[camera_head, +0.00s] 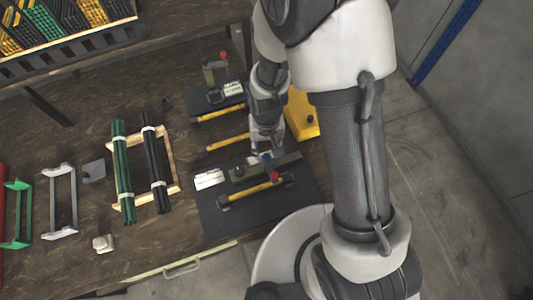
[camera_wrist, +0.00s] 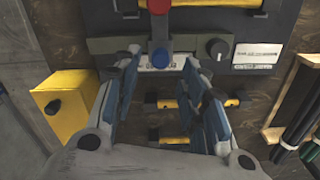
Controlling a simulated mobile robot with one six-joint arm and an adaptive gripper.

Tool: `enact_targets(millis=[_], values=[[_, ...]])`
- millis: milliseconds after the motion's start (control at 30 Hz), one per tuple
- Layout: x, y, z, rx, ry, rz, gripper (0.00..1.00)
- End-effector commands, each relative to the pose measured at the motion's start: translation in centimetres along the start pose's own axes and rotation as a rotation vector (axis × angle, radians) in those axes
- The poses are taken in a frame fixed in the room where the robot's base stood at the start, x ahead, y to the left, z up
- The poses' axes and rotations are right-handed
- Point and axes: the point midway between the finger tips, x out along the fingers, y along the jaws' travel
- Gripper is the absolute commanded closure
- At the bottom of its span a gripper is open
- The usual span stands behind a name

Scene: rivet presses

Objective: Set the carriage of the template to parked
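The template appears to be the dark plate (camera_head: 225,215) with an olive rail (camera_head: 285,161) and a yellow bar with black ends (camera_head: 248,191). In the wrist view the rail (camera_wrist: 110,45) crosses the top. A grey upright piece with a red knob (camera_wrist: 159,5) and a blue knob (camera_wrist: 159,58) crosses it, perhaps the carriage. A black knob (camera_wrist: 217,48) sits on the rail to the right. My gripper (camera_wrist: 160,68) is open, its fingertips either side of the blue knob; contact cannot be told. A small label behind the blue knob is partly hidden.
A white label (camera_wrist: 257,55) lies on the plate. A yellow block (camera_wrist: 65,105) stands close to my gripper. More yellow bars (camera_head: 228,142) and a second red-knobbed fixture (camera_head: 223,56) are behind. Wooden racks with green and black rods (camera_head: 122,170) stand left.

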Motion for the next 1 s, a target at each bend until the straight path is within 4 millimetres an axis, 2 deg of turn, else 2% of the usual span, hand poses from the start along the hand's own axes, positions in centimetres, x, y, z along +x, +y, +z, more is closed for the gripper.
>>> enact_targets(millis=[33, 200, 600, 1000], values=[[1.1, 0.0, 0.1, 0.000, -0.002, 0.001, 0.61], [3.0, 0.0, 0.0, 0.000, 0.000, 0.000, 0.61], [3.7, 0.0, -0.1, 0.000, 0.002, 0.000, 0.61], [3.7, 0.0, 0.0, 0.000, 0.001, 0.000, 0.87]])
